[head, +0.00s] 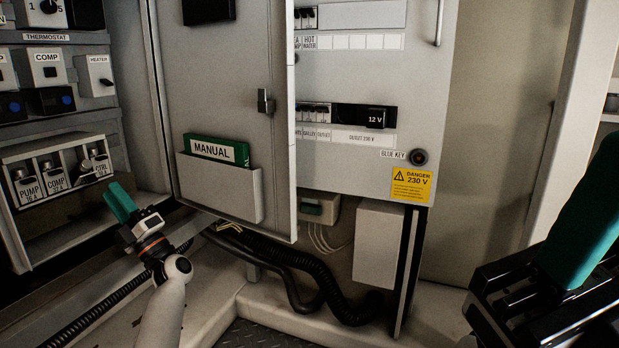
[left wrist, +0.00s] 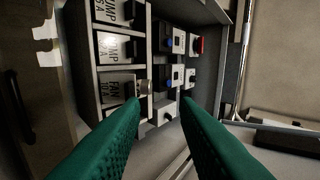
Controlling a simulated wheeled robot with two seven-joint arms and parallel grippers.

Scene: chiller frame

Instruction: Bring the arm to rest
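My left arm (head: 165,310) reaches up from the bottom of the head view. My left gripper (head: 118,200) has green fingers, seen nearly edge-on, just right of the fuse box (head: 40,217) with PUMP, COMP and CTRL labels. In the left wrist view the two fingers of the left gripper (left wrist: 160,106) stand apart with nothing held between them. The fuse box and a column of switches lie beyond the fingertips there. My right gripper (head: 592,215) shows only in part at the right edge, with one green finger pointing up; its opening is hidden.
The cabinet door (head: 225,80) stands ajar right of my left gripper, with a green manual (head: 217,151) in its pocket. Switch shelves (head: 60,65) rise at the left. Black hoses (head: 290,262) run along the floor. The middle of the floor looks clear.

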